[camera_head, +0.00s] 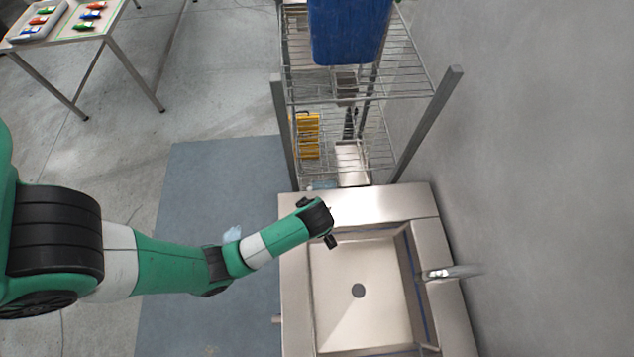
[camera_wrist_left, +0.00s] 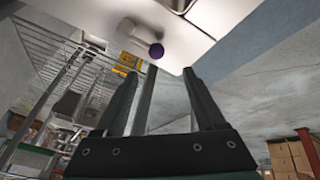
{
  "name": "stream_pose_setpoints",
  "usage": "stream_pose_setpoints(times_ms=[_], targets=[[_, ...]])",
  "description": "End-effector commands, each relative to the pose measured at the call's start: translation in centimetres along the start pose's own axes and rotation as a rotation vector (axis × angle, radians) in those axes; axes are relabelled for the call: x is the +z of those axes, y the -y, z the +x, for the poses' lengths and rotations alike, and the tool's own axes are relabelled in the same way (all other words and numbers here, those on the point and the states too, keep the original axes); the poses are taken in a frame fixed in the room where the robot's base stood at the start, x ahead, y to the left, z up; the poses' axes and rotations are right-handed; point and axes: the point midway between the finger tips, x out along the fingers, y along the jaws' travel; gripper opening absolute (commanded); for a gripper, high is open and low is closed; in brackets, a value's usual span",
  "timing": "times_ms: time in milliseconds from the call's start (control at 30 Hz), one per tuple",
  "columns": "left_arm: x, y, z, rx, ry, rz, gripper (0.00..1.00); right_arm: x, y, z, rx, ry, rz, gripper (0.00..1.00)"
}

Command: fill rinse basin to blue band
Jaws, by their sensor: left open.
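The steel rinse basin (camera_head: 335,290) is in the lower middle of the head view, with a dark round drain (camera_head: 358,290) in its floor. I see no water in it. A thin blue band (camera_head: 415,275) runs along its inner right wall. A curved metal spout (camera_head: 450,272) reaches over the right rim. My left gripper (camera_head: 330,240) is above the basin's upper left corner, small and partly hidden by its wrist. In the left wrist view the gripper (camera_wrist_left: 160,78) is open and empty, with a dark purple round knob (camera_wrist_left: 156,50) on a pale surface beyond the fingertips.
A wire rack (camera_head: 345,100) stands beyond the basin, with a blue bin (camera_head: 348,30) on top and yellow items (camera_head: 308,135) lower down. A grey wall is close on the right. A table (camera_head: 75,25) with small coloured items stands far left. A blue-grey mat (camera_head: 205,180) lies on open floor.

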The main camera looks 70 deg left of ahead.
Motion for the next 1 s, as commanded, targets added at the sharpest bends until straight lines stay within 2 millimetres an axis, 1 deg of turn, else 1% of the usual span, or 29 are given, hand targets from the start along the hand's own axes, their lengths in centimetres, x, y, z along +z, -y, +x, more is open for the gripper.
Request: stream_pose_setpoints(times_ms=[67, 167, 267, 500, 600, 733, 1000], targets=[[-0.1, -0.2, 0.1, 0.003, 0.000, -0.002, 0.72, 0.0, 0.0, 0.0, 0.000, 0.000, 0.000, 0.50], [0.0, -0.2, 1.1, 0.002, -0.001, -0.003, 0.72, 0.2, 0.0, -0.2, 0.000, 0.000, 0.000, 0.50], [0.0, -0.1, 3.0, 0.001, -0.001, -0.004, 0.72, 0.7, 0.0, -0.7, 0.000, 0.000, 0.000, 0.50], [0.1, -0.1, 8.5, 0.002, 0.000, -0.004, 0.72, 2.0, 0.0, -2.1, 0.000, 0.000, 0.000, 0.50], [0.0, -0.2, 10.1, 0.004, 0.000, -0.004, 0.72, 2.3, 0.0, -2.5, 0.000, 0.000, 0.000, 0.50], [0.0, -0.3, 11.2, 0.005, 0.000, -0.004, 0.72, 2.5, 0.0, -2.7, 0.000, 0.000, 0.000, 0.50], [-0.1, -0.4, 11.3, 0.008, 0.000, -0.004, 0.72, 2.5, 0.0, -2.7, 0.000, 0.000, 0.000, 0.50]])
